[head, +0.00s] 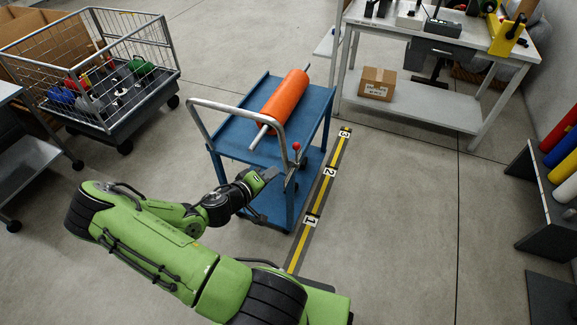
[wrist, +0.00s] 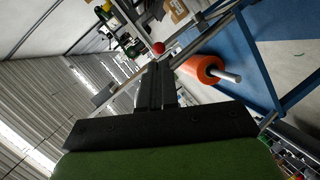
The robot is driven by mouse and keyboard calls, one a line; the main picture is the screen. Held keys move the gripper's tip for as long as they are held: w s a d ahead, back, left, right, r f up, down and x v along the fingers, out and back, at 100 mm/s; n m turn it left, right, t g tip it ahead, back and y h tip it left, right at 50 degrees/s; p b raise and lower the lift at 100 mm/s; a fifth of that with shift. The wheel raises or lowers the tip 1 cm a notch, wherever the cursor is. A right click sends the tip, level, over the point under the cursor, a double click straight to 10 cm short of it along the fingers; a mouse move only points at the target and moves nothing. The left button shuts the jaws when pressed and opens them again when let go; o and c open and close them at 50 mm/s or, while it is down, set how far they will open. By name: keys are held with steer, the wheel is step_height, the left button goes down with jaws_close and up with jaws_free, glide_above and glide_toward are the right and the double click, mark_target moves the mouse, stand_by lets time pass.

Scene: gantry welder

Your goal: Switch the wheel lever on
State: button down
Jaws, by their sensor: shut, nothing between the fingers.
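The lever shows as a red ball knob (head: 296,146) on a short stem at the near right corner of the blue cart (head: 235,118), beside its grey push handle. My gripper (head: 271,173) is just below and left of the knob in the head view. In the wrist view the red knob (wrist: 158,48) shows just past the tips of my gripper (wrist: 157,68). The fingers are together with nothing between them. I cannot tell whether they touch the lever, and its lower part is hard to make out.
An orange roll (head: 284,97) on a metal bar lies on the cart's top. A yellow-black floor strip (head: 322,190) with numbers runs along its right side. A wire cage trolley (head: 105,112) stands left and a workbench (head: 420,105) behind right. Floor right of the strip is clear.

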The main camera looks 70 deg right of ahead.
mark_target(294, 148)
steer(key=m+h+b, duration=0.1)
steer(key=m+b, duration=0.1)
steer(key=m, duration=0.2)
steer(key=w+a+f+m+h+b, duration=0.1)
steer(key=m+b, duration=0.2)
steer(key=m, duration=0.1)
steer(key=w+f+m+h+b, duration=0.1)
steer(key=m+b, duration=0.1)
steer(key=m, duration=0.2)
steer(key=shift+a+f+b, duration=0.1)
steer(key=shift+a+b, duration=0.2)
steer(key=shift+a, duration=0.1)
steer(key=b+x, duration=0.1)
steer(key=x, duration=1.3)
